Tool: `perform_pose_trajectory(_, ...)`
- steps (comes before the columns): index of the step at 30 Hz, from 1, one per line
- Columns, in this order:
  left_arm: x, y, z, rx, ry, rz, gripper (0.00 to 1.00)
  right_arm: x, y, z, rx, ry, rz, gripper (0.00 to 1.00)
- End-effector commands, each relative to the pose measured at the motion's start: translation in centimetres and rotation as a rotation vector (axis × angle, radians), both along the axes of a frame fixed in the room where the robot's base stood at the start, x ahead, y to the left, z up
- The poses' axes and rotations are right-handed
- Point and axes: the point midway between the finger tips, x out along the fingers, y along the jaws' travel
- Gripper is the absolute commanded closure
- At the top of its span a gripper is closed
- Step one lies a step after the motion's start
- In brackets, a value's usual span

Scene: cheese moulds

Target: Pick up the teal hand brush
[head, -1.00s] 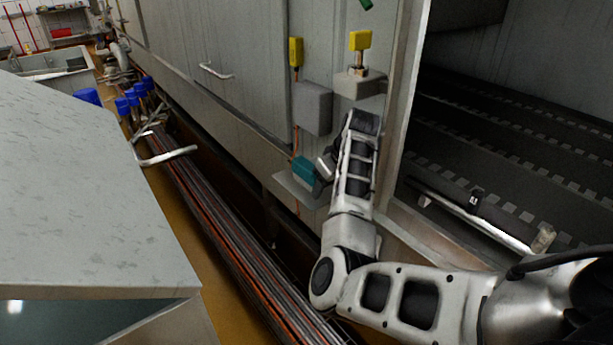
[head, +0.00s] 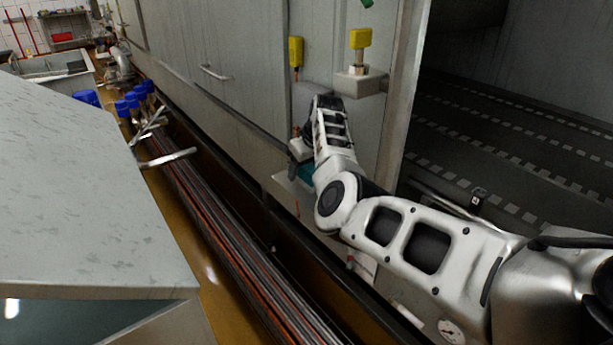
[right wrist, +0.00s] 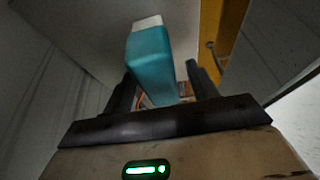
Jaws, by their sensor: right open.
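The teal hand brush (head: 307,172) is on a small grey ledge (head: 284,186) on the cabinet wall in the head view, mostly covered by my right arm. In the right wrist view, the brush (right wrist: 150,62) shows as a teal block with a pale end. My right gripper (right wrist: 162,84) is open, with one dark finger on each side of the brush's lower part. Whether the fingers touch it is unclear. In the head view, my right gripper (head: 292,171) is at the brush, its fingertips partly hidden. My left gripper is not in view.
Yellow-topped fittings (head: 360,39) are on the wall above, one on a grey bracket (head: 359,82). A grey box (head: 302,101) is behind my right wrist. A pale worktop (head: 85,190) stands left, with pipes (head: 215,240) running along the floor. A dark conveyor opening (head: 500,130) is at right.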

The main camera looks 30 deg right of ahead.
Motion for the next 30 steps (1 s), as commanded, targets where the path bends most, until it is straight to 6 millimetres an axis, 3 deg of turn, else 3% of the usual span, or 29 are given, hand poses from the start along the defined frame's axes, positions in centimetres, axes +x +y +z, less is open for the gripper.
perform_pose_trajectory(30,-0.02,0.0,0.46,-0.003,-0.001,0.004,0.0,0.11,0.02,-1.16,-0.001,0.002,0.001,0.42)
